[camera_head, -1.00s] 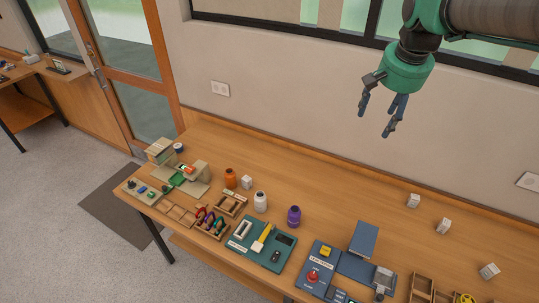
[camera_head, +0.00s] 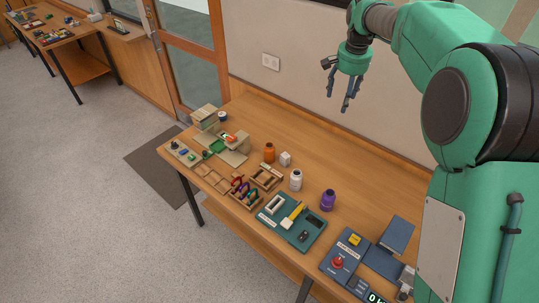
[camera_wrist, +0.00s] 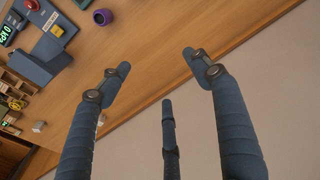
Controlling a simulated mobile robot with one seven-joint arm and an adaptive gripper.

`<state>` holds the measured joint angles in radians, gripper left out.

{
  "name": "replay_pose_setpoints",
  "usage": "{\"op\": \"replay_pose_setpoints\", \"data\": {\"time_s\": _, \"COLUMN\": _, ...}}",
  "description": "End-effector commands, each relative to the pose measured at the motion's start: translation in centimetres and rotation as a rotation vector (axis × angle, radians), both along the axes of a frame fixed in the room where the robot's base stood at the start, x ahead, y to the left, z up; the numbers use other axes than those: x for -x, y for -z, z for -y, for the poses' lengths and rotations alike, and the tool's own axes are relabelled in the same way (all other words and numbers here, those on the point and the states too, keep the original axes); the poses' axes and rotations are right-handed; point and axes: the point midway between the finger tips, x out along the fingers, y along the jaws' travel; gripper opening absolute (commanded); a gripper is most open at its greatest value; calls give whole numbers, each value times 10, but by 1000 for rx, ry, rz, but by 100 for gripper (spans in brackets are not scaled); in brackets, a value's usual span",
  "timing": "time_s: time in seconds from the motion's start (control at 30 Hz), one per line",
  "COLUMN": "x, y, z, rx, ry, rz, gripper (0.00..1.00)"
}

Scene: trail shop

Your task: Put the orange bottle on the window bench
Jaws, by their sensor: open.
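The orange bottle (camera_head: 269,153) stands upright on the wooden bench (camera_head: 262,109) along the wall, next to a small white cube. My gripper (camera_head: 338,98) hangs open and empty above the bench's back edge, to the right of the orange bottle and well above it. In the wrist view my gripper (camera_wrist: 156,64) shows its fingers spread with nothing between them. The orange bottle does not show in the wrist view. I cannot tell which bench is the window bench.
Tool trays and a blue device (camera_head: 345,253) line the front edge. Another table (camera_head: 68,39) stands far left, with open floor (camera_head: 85,215) before it.

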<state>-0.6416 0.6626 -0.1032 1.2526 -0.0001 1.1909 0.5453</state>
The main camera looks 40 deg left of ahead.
Motion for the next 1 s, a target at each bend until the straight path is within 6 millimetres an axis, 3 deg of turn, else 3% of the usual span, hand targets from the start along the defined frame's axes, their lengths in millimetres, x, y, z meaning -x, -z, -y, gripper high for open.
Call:
{"op": "replay_pose_setpoints", "data": {"time_s": 0.03, "x": 0, "y": 15, "z": -17, "rx": 5, "ry": -6, "rz": -8, "gripper": 64}}
{"op": "replay_pose_setpoints", "data": {"time_s": 0.3, "x": 5, "y": 80, "z": -95, "rx": 23, "ry": -16, "rz": -41, "gripper": 64}}
{"op": "replay_pose_setpoints", "data": {"time_s": 0.6, "x": 28, "y": 162, "z": -176, "rx": 50, "ry": -28, "rz": -76, "gripper": 64}}
{"op": "replay_pose_setpoints", "data": {"time_s": 0.8, "x": 50, "y": 217, "z": -223, "rx": 67, "ry": -35, "rz": -93, "gripper": 64}}
{"op": "replay_pose_setpoints", "data": {"time_s": 1.0, "x": 69, "y": 254, "z": -252, "rx": 80, "ry": -38, "rz": -105, "gripper": 64}}
